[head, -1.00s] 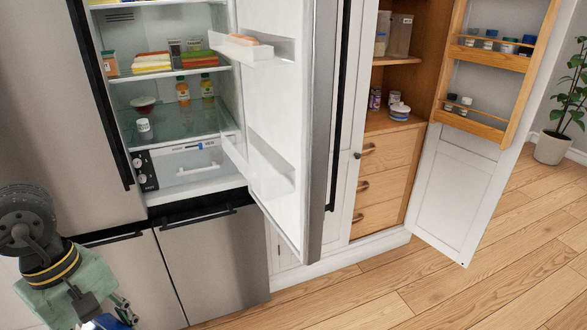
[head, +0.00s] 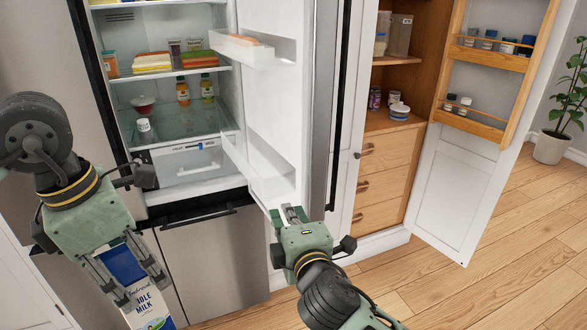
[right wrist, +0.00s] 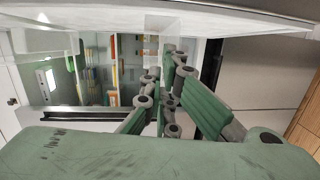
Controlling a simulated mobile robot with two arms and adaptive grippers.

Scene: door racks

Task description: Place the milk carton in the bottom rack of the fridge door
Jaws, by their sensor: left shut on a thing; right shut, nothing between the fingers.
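The milk carton (head: 152,308), blue and white, is upright or nearly so at the lower left of the head view. My left gripper (head: 140,288) is shut on it, in front of the lower fridge front; its fingers hide part of the carton. The fridge door (head: 270,110) stands open. Its bottom rack (head: 265,172) is a pale bin that looks empty; an upper rack (head: 243,50) holds a small orange item. My right gripper (head: 288,212) is shut and empty at the door's lower edge, below the bottom rack. Its fingers also show in the right wrist view (right wrist: 165,100).
A wooden pantry (head: 400,100) with an open door (head: 450,195) stands to the right.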

